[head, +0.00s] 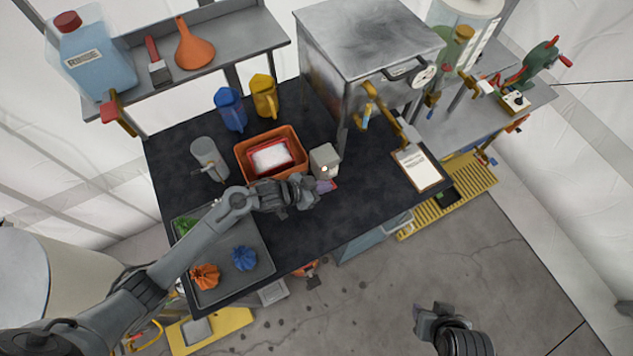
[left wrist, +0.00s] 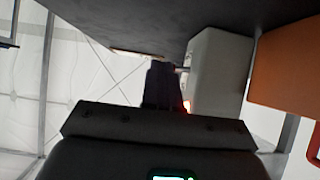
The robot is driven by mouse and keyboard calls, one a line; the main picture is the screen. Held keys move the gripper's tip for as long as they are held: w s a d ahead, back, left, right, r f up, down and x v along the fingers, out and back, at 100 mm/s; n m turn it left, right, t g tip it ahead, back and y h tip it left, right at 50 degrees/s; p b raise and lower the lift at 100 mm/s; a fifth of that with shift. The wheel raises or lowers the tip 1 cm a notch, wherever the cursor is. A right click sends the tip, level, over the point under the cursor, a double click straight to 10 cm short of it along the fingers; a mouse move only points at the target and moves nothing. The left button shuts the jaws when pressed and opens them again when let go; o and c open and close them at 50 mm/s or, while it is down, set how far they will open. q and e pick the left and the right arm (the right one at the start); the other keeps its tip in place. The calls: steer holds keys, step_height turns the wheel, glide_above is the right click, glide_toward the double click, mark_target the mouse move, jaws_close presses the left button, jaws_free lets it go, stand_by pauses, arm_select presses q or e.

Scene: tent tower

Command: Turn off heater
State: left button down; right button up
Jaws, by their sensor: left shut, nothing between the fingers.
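A small light-grey box (head: 325,158), which may be the heater, stands on the dark worktop (head: 365,205) beside the orange bin. My left gripper (head: 325,187) is shut and empty, close to the box's front side. A small pink-red patch shows at its tip. In the left wrist view, the worktop is at the top and the box (left wrist: 220,70) is just right of my shut fingers (left wrist: 162,85). A small red glow (left wrist: 187,105) shows at the box's edge, partly hidden by the fingers. Contact cannot be told. My right gripper (head: 430,318) is low, away from the bench; its jaws are unclear.
An orange bin (head: 296,142) holding a red tray with white contents sits left of the box. A grey tray (head: 225,290) holds crumpled blue, orange and green pieces. A large metal cabinet (head: 370,40) and a clipboard (head: 417,167) are to the right. The worktop's front right is clear.

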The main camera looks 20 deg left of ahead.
arm_select(q)
steer(key=shift+s+d+f+m+t+y, duration=0.15)
steer(key=shift+s+f+m+t+y, duration=0.05)
steer(key=shift+f+m+t+y, duration=0.25)
steer(key=shift+m, duration=0.25)
steer(key=shift+w, duration=0.1)
steer(key=shift+r, duration=0.1)
steer(key=shift+r+p, duration=0.75)
